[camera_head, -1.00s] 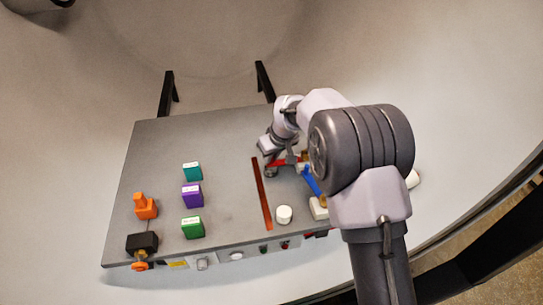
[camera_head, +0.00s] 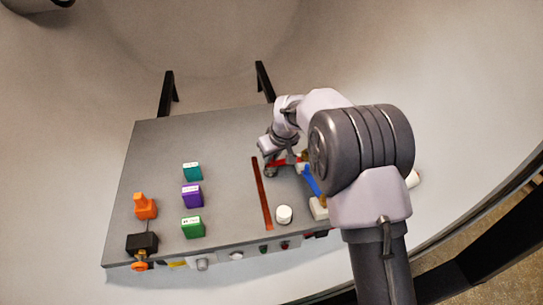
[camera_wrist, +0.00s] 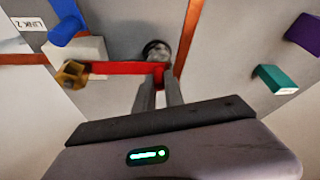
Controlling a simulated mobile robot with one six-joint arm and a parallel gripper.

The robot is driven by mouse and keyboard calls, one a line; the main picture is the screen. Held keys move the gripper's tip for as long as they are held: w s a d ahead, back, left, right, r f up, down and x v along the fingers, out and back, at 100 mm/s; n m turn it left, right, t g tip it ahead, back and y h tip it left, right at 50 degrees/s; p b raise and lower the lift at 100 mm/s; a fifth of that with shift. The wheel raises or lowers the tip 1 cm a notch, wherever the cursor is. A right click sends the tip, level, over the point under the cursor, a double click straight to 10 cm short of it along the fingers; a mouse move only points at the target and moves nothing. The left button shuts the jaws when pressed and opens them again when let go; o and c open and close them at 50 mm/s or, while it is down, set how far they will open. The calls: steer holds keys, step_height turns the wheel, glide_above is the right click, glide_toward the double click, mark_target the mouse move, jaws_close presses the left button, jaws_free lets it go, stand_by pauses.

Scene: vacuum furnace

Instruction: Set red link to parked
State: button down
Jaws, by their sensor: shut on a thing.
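The red link (camera_wrist: 122,68) is a flat red bar in the wrist view. Its left end meets a brass hex piece (camera_wrist: 73,74), and its other end lies at my gripper (camera_wrist: 159,80). My gripper's two grey fingers are shut on a red part at that end. A round dark grey piece with a pale top (camera_wrist: 156,50) stands just beyond the fingertips. In the head view, a short stretch of the red link (camera_head: 282,162) shows beside my gripper (camera_head: 270,168); my arm hides part of that area.
A blue bar (camera_head: 312,182) lies near the red link. A long red-brown strip (camera_head: 262,194) lies left of my gripper. Teal (camera_head: 192,171), purple (camera_head: 192,195) and green (camera_head: 192,227) blocks stand farther left. A white cylinder (camera_head: 284,214) stands near the front edge.

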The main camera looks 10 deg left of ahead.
steer(key=shift+w+r, duration=0.1)
steer(key=shift+w+a+r+m+t+p, duration=0.15)
steer(key=shift+w+a+m+p, duration=0.1)
steer(key=shift+w+m+p, duration=0.3)
steer(key=shift+w+a+f+m+t+p, duration=0.1)
steer(key=shift+w+a+m+t+p, duration=0.1)
steer(key=shift+w+m+p, duration=0.3)
steer(key=w+m+h, duration=0.1)
steer(key=w+m, duration=0.1)
steer(key=w+m+h+p, duration=0.1)
steer(key=w+m, duration=0.1)
steer(key=shift+w+a+m+t, duration=0.15)
steer(key=shift+w+m+t, duration=0.1)
steer(key=shift+t, duration=0.1)
steer(key=shift+w+d+m+h+p, duration=0.2)
steer(key=shift+w+m+h+p, duration=0.15)
steer(key=shift+w+m, duration=0.4)
steer(key=shift+w+d+m+h+p, duration=0.25)
steer(key=shift+w+m+p, duration=0.2)
steer(key=shift+w+m, duration=0.5)
steer(key=shift+m, duration=0.1)
steer(key=shift+d, duration=0.1)
steer(key=c, duration=1.4)
jaws_free()
